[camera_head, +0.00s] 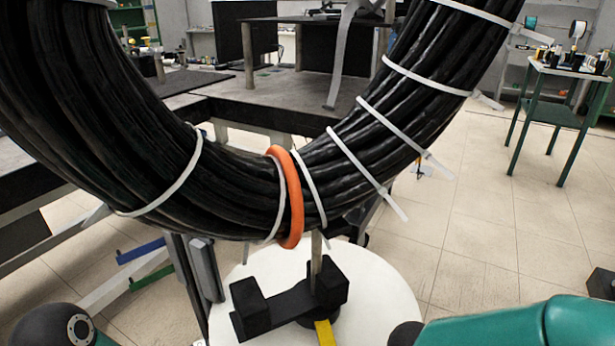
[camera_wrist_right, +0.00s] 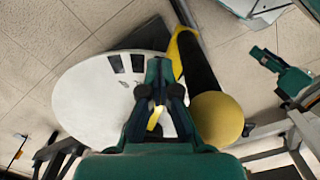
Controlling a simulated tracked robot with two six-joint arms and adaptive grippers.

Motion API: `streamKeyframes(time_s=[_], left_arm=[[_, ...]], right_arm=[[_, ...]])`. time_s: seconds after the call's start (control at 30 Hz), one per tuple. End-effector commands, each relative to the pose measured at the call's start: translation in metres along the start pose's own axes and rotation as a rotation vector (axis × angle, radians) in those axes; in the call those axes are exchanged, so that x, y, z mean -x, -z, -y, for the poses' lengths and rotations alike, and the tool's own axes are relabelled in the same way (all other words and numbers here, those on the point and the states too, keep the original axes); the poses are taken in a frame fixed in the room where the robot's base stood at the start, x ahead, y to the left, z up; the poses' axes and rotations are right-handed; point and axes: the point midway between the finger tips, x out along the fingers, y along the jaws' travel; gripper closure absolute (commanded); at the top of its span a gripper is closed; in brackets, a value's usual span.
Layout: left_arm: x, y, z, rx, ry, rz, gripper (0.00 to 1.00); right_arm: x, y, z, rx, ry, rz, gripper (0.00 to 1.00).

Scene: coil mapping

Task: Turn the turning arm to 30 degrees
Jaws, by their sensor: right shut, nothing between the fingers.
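A bar that seems to be the turning arm shows in the right wrist view as a dark rod (camera_wrist_right: 195,65) with a yellow ball end (camera_wrist_right: 217,119) and a yellow piece at its other end. A yellow strip (camera_head: 325,333) of it seems to show in the head view under the black bracket (camera_head: 285,308). My right gripper (camera_wrist_right: 158,92) is shut and empty, over the white round table (camera_wrist_right: 85,100) and left of the rod; whether it touches the rod is unclear. A teal part with a dark tip (camera_wrist_right: 268,58) looks like my left gripper, too small to judge.
A large black cable coil (camera_head: 345,165) with white ties and an orange ring (camera_head: 292,200) hangs above the white table (camera_head: 385,300). Dark workbenches stand behind. A green side table (camera_head: 545,105) stands at the back right, with open tiled floor before it.

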Motion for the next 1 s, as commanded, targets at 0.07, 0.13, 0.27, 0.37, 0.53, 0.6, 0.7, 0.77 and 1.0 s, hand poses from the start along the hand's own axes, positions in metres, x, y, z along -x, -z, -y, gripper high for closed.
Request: streamKeyframes(time_s=[0.07, 0.13, 0.27, 0.37, 0.53, 0.6, 0.7, 0.77, 1.0], left_arm=[[-0.002, 0.000, 0.001, 0.000, 0.000, 0.000, 0.60], [-0.002, 0.000, 0.001, 0.000, 0.000, 0.000, 0.60], [-0.002, 0.000, 0.001, 0.000, 0.000, 0.000, 0.60], [-0.002, 0.000, 0.001, 0.000, 0.000, 0.000, 0.60], [-0.002, 0.000, 0.001, 0.000, 0.000, 0.000, 0.60], [-0.002, 0.000, 0.001, 0.000, 0.000, 0.000, 0.60], [-0.003, 0.000, 0.001, 0.000, 0.000, 0.000, 0.60], [-0.004, 0.000, 0.001, 0.000, 0.000, 0.000, 0.60], [-0.006, 0.000, 0.002, 0.000, 0.000, 0.000, 0.60]], right_arm=[[-0.001, 0.001, 0.004, 0.002, 0.000, 0.000, 1.00], [-0.001, 0.001, 0.007, 0.002, 0.000, 0.001, 1.00], [0.000, 0.001, 0.009, 0.001, 0.000, 0.001, 1.00], [0.000, 0.001, 0.009, 0.000, 0.000, 0.001, 1.00], [0.000, 0.001, 0.009, 0.000, 0.000, 0.001, 1.00], [0.000, 0.001, 0.009, 0.000, 0.000, 0.001, 1.00], [-0.001, 0.002, 0.011, 0.000, 0.000, 0.001, 1.00], [-0.001, 0.003, 0.013, 0.000, 0.001, 0.001, 1.00], [-0.001, 0.006, 0.024, 0.001, 0.001, 0.000, 1.00]])
